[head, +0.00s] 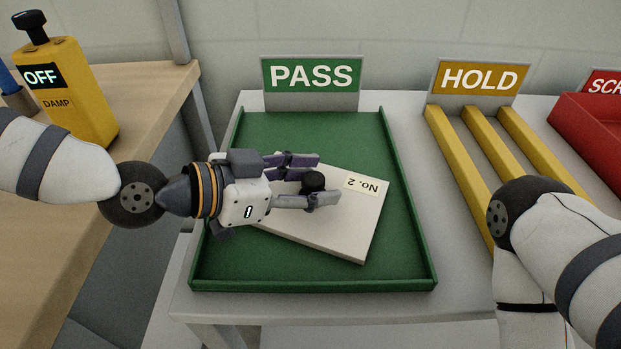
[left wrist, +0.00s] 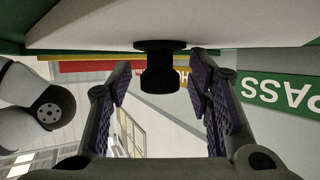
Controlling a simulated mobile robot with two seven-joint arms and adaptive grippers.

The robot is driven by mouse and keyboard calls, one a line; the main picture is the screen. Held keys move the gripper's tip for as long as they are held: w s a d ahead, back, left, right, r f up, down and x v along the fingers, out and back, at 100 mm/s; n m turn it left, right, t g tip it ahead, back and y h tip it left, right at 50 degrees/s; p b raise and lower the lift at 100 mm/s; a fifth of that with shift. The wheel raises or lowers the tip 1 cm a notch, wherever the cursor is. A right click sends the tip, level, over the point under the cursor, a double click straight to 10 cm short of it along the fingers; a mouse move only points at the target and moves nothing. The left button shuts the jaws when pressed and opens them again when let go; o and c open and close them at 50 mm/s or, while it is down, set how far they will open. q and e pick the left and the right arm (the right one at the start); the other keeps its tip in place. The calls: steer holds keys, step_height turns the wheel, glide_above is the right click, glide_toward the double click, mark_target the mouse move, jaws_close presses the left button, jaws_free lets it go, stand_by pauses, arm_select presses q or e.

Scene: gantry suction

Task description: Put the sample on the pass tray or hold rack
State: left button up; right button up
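The sample is a flat off-white plate (head: 345,225) with a "No. 2" label and a black knob (head: 313,181). It lies inside the green pass tray (head: 310,285), turned at an angle to the tray's sides. My left gripper (head: 325,180) is over the plate with its fingers on either side of the knob. In the left wrist view the knob (left wrist: 160,70) stands between the spread fingers (left wrist: 163,85), with a gap on both sides. The hold rack (head: 480,135) has yellow rails at the right. My right gripper is out of view.
The PASS sign (head: 311,75) and HOLD sign (head: 478,78) stand behind their places. A red bin (head: 585,135) is at the far right. A yellow damp switch box (head: 75,100) reading OFF stands on the wooden bench (head: 150,95) at left. My right arm covers the rack's front.

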arm_select(q)
steer(key=shift+r, duration=0.1)
steer(key=shift+a+r, duration=0.2)
steer(key=shift+r, duration=0.05)
steer(key=p+v, duration=0.1)
steer(key=v, duration=0.9)
steer(key=shift+s+a+r+p, duration=0.2)
steer(key=shift+a+p, duration=0.05)
steer(key=shift+p, duration=0.05)
steer(key=shift+s+a, duration=0.25)
steer(key=shift+a, duration=0.1)
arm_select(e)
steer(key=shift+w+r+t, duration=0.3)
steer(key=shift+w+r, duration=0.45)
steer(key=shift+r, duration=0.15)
